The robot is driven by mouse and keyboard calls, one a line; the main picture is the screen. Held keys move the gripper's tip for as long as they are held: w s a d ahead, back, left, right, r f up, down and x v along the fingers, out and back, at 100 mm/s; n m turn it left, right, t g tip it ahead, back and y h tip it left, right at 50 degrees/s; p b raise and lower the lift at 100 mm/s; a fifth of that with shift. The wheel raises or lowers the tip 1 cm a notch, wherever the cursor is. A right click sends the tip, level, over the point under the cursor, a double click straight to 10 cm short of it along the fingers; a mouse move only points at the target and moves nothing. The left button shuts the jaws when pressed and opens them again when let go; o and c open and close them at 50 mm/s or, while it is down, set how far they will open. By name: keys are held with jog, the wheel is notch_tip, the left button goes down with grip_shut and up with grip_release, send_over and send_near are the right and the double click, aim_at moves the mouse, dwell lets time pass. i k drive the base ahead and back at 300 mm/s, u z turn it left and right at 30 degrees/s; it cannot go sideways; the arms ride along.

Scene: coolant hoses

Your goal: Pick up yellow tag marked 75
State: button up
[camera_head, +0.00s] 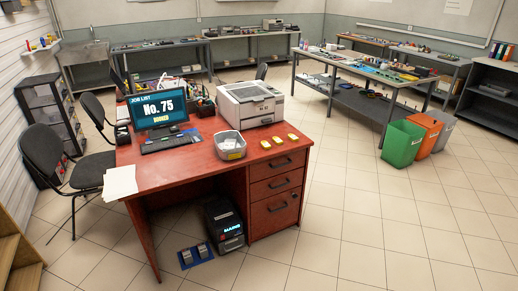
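Three small yellow tags lie in a slanting row on the red desk (157,178), in front of the printer. They are the left tag (266,145), the middle tag (278,140) and the right tag (292,136). Any numbers on them are too small to read, so I cannot tell which is marked 75. A monitor (158,108) on the desk reads "JOB LIST No. 75" with a smaller word below. My gripper is not in view.
A grey bin (229,145) with a yellow patch stands left of the tags, and a white printer (250,103) stands behind them. A keyboard (168,143) and papers (120,182) are further left. Green (402,143) and orange (425,132) bins stand right. Floor before the drawers is clear.

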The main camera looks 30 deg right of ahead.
aim_at(265, 145)
jog(key=z, duration=0.15)
jog(key=i, duration=0.95)
jog(key=u, duration=0.1)
